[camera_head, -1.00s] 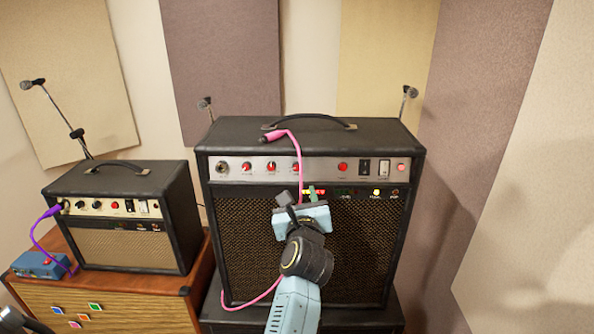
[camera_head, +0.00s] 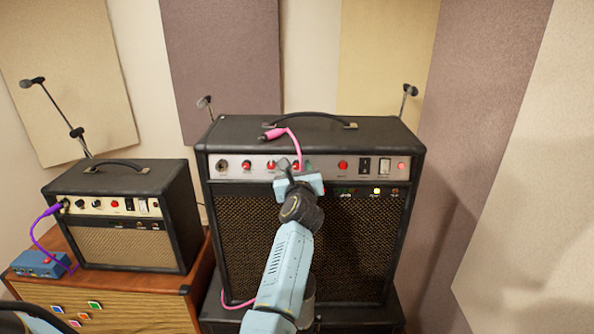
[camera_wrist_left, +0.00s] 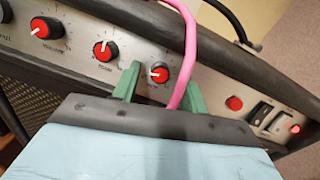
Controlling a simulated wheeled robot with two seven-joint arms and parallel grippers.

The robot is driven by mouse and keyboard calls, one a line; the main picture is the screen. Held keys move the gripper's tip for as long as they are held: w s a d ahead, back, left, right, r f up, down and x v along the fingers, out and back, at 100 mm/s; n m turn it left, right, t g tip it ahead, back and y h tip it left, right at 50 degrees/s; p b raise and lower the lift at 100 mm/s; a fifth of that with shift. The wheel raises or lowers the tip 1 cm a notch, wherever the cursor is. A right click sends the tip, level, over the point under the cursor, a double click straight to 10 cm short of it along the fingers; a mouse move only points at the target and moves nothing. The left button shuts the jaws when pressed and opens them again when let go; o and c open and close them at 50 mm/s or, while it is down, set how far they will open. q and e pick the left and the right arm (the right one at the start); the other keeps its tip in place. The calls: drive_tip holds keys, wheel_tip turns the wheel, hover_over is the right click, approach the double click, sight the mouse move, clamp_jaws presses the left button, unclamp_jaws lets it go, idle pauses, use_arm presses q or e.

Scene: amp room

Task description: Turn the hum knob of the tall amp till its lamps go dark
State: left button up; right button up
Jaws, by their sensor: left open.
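The tall amp (camera_head: 310,250) stands in the middle, with a row of red knobs on its silver panel. My left gripper (camera_head: 296,168) is at that panel, its green fingers open. In the left wrist view the fingers (camera_wrist_left: 160,85) are on either side of a red knob (camera_wrist_left: 159,72), apart from it as far as I can tell. A pink cable (camera_wrist_left: 190,45) passes close to the knob's right side. The knob's label is hidden. My right gripper is not in view.
The pink cable (camera_head: 294,140) bends over the tall amp's top edge and down its front. A smaller amp (camera_head: 125,245) with a purple cable (camera_head: 34,230) stands left on a wooden cabinet (camera_head: 130,305), beside a blue box (camera_head: 38,264). Wall panels are behind.

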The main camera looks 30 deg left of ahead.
use_arm(q)
clamp_jaws()
drive_tip(key=m+p, duration=0.1)
drive_tip(key=p, duration=0.1)
drive_tip(key=m+p, duration=0.2)
drive_tip(key=shift+r+m+h, duration=0.2)
drive_tip(key=shift+m+h, duration=0.1)
drive_tip(key=shift+h, duration=0.1)
drive_tip(key=shift+f+m+t+p, duration=0.15)
drive_tip(key=shift+m+t+p, duration=0.25)
drive_tip(key=shift+m+p, duration=0.45)
drive_tip(key=shift+f, duration=0.1)
unclamp_jaws()
